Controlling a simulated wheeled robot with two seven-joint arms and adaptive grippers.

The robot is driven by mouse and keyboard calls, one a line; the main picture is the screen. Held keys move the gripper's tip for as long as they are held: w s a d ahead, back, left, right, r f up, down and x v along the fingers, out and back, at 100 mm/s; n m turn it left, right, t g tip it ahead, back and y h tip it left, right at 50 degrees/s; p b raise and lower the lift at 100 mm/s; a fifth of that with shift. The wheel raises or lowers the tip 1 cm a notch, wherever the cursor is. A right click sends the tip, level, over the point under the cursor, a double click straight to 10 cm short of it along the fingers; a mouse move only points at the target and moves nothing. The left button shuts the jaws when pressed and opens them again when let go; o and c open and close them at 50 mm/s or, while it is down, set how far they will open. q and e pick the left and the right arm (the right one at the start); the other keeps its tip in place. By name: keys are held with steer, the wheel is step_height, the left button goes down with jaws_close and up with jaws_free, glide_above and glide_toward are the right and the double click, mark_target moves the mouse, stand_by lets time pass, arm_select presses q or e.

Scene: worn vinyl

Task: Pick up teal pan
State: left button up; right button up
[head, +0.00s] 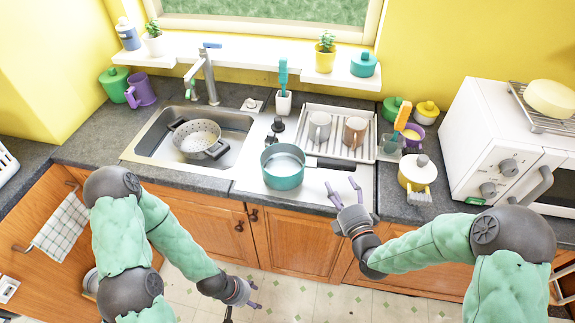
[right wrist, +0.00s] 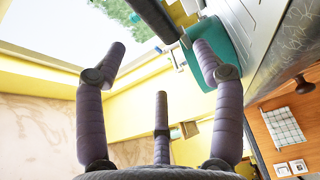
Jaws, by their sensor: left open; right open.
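The teal pan (head: 283,171) stands upright on the metal drainboard right of the sink basin, its dark handle pointing right. In the head view my right gripper (head: 343,190) is open and empty, just in front of the handle and right of the pan body. In the right wrist view the open fingers (right wrist: 160,65) have the teal pan (right wrist: 213,30) beyond them at the upper right, partly hidden by one finger. The dark handle crosses the top there, with no clear contact. My left gripper (head: 254,296) is open and empty, low in front of the cabinets.
A grey colander (head: 199,140) sits in the sink basin. A white dish rack (head: 336,149) with two mugs stands behind the pan handle. A yellow pot (head: 415,174) and a microwave (head: 500,150) are to the right. The counter front edge runs below the pan.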

mark_target(330, 166)
steer(key=w, duration=0.2)
steer(key=w+a, duration=0.1)
steer(key=w, duration=0.2)
steer(key=shift+w+a+b, duration=0.2)
steer(key=shift+w+b, duration=0.05)
steer(key=shift+w, duration=1.1)
steer(key=shift+w+a+b, duration=0.15)
steer(key=shift+w+b, duration=0.1)
steer(key=shift+w, duration=1.1)
jaws_close()
steer(key=shift+w+d+r, duration=0.1)
steer(key=shift+r, duration=0.05)
